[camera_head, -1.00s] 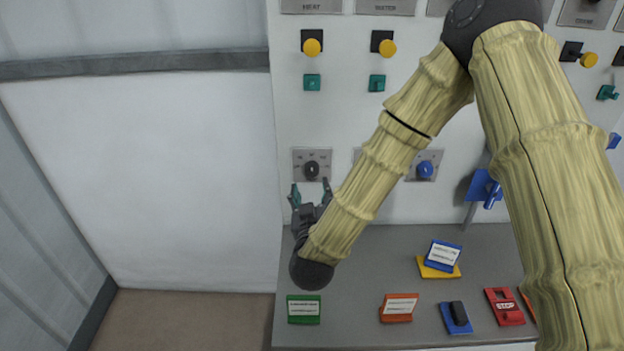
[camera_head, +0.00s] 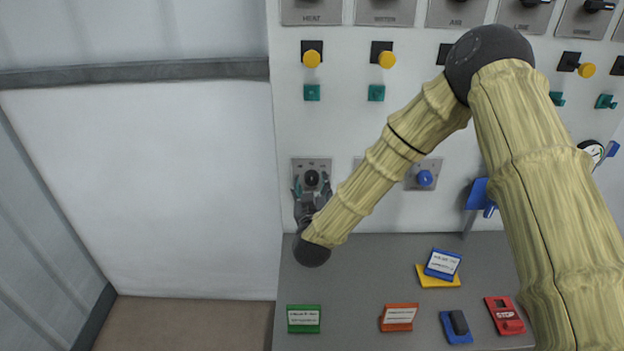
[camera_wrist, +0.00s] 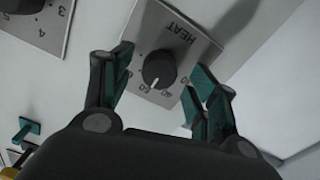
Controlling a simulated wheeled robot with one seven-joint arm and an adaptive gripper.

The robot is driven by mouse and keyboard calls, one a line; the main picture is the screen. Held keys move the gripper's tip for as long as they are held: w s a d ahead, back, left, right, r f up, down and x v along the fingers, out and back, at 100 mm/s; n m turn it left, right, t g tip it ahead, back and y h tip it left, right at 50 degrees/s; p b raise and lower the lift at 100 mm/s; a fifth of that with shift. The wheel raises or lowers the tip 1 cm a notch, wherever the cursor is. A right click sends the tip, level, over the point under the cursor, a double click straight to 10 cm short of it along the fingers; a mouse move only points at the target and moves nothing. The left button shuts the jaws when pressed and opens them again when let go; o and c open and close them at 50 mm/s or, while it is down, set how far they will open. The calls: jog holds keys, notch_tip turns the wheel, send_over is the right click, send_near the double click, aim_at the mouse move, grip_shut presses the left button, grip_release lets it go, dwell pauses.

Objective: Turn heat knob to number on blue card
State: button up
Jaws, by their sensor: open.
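The heat knob (camera_wrist: 160,70) is a black round knob with a white pointer line, on a grey plate marked HEAT with numbers around it. In the head view the heat knob (camera_head: 312,177) is on the left of the white panel. My gripper (camera_wrist: 163,82) is open, with a teal finger on each side of the knob; I cannot tell whether they touch it. In the head view my gripper (camera_head: 312,190) is in front of the plate's lower part. The blue card (camera_head: 442,263) has a white label, too small to read, and rests on a yellow card (camera_head: 437,281).
A blue knob (camera_head: 425,178) is to the right on the panel. Yellow buttons (camera_head: 311,58) and teal switches (camera_head: 312,92) are above. On the grey shelf (camera_head: 350,275) are a green card (camera_head: 303,319), an orange card (camera_head: 399,317) and a red STOP piece (camera_head: 505,315).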

jog(key=shift+w, duration=0.8)
jog(key=c, duration=1)
